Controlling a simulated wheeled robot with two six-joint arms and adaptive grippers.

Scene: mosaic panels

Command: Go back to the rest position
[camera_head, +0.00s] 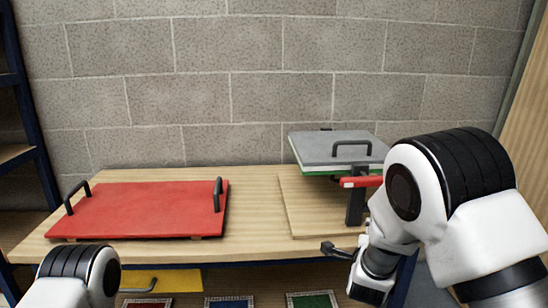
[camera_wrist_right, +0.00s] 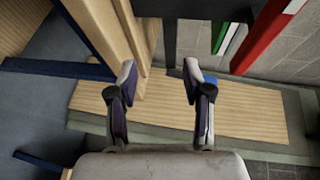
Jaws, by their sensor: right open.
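My right arm comes in from the right in the head view, its gripper (camera_head: 338,251) low at the table's front edge, below the raised stand. In the right wrist view my right gripper (camera_wrist_right: 160,76) has its two fingers apart with nothing between them. A rounded white and black part of my left arm shows at the lower left of the head view, but the left gripper is out of the picture. A red panel (camera_head: 140,210) with two dark handles lies on the left of the table (camera_head: 255,195).
A grey panel (camera_head: 315,150) with a dark handle lies above a green layer on a dark stand at the table's right, over a wooden board (camera_head: 305,212). A red bar (camera_head: 362,181) juts from the stand. Below are a yellow panel (camera_head: 165,281) and small framed panels. The table's middle is clear.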

